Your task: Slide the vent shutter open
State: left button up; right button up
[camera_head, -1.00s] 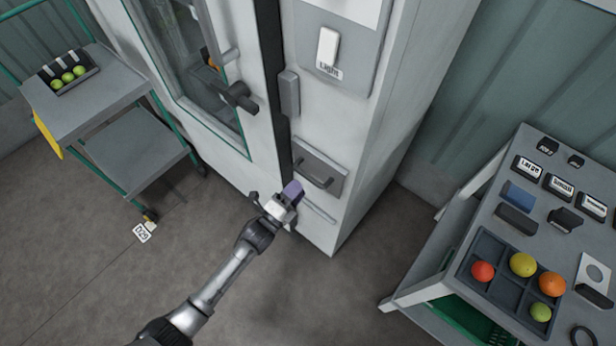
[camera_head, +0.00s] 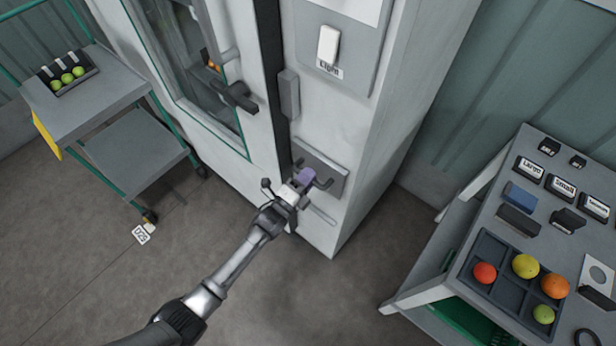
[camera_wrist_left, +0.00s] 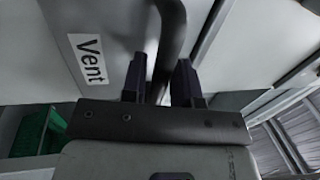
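The vent shutter (camera_head: 320,161) is a small dark grey plate with a bar handle, low on the front of the pale cabinet. In the left wrist view the shutter's grey face (camera_wrist_left: 120,25) carries a label reading "Vent". My left gripper (camera_head: 307,177) is at the handle, its purple fingertips covering part of it. In the left wrist view, the dark curved handle (camera_wrist_left: 172,28) runs down between the two fingers of the left gripper (camera_wrist_left: 160,78). The fingers stand apart, one on each side of the bar. My right gripper is not in view.
The cabinet's glazed door (camera_head: 195,75) with a dark handle (camera_head: 238,96) is left of the shutter. A light switch (camera_head: 328,46) is above. The floor between is clear.

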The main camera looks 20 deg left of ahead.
pick_arm(q)
grip_shut()
notch_tip(320, 180, down, 18)
jog(key=b, duration=1.3)
jog(key=shift+r, duration=0.2)
jog(key=shift+s, duration=0.1)
jog(key=shift+f, duration=0.15)
jog(key=shift+c, duration=0.7)
grip_release()
jog(key=o, duration=0.4)
jog(key=shift+o, duration=0.2)
